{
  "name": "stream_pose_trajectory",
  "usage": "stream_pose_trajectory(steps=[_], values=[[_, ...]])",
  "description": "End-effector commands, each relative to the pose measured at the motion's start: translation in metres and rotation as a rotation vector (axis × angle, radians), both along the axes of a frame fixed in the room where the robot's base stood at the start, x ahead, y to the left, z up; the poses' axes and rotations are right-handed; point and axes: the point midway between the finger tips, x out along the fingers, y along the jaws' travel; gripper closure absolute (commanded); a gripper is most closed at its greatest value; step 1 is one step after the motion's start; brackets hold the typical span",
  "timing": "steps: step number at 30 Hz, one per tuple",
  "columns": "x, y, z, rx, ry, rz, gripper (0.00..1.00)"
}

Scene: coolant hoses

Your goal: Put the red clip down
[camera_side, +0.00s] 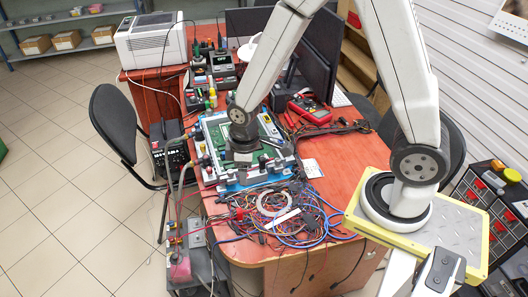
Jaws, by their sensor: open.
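My gripper (247,168) points down over the green circuit board (216,134) in its blue and grey holder on the red desk. Its jaws are open, but the fingers are small and dark here, and I cannot make out anything between them. A small red piece (238,214) shows at the left side of the wire tangle, in front of the board holder. I cannot tell whether it is the red clip. It looks apart from my gripper.
A tangle of coloured wires (275,210) covers the desk front. A red multimeter (310,109) and a dark monitor (313,62) stand behind. A white printer-like box (151,42) is at the back left. Bare red desk (352,158) lies right of the board.

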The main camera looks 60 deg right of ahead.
Motion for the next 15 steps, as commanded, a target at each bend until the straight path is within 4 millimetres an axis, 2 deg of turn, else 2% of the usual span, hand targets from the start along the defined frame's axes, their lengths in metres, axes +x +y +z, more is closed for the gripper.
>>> stream_pose_trajectory(steps=[1, 6, 15], values=[[-0.004, -0.004, 0.010, 0.005, -0.020, -0.053, 0.37], [-0.022, -0.017, 0.038, 0.027, -0.076, -0.248, 0.37], [-0.049, -0.031, 0.066, 0.068, -0.147, -0.505, 0.37]])
